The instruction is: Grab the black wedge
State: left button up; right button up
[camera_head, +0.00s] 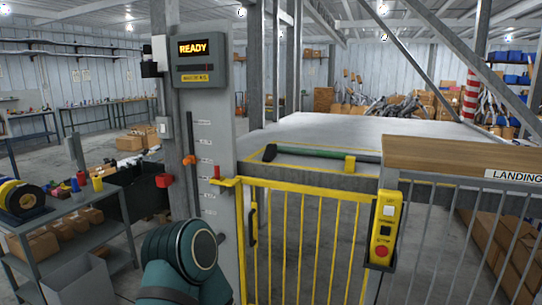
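A small black piece that looks like the wedge (270,153) lies on the platform edge behind the yellow gate. It is at the left end of a long green bar (318,153); I cannot tell whether they touch or are joined. A teal rounded link of my own arm shows at the bottom, left of the gate and well below the black piece. Neither of my grippers is in view.
A yellow barred gate (300,187) and a grey railing with a wooden ledge (460,160) stand in front of the platform (350,130). A yellow control box (385,228) hangs on the railing. A post carries a "READY" display (193,47). A cluttered cart (75,230) is at left.

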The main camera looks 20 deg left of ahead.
aim_at(270, 152)
jog(key=i+j, duration=0.6)
jog(key=j, duration=0.25)
jog(key=i+j, duration=0.25)
jog(key=j, duration=0.15)
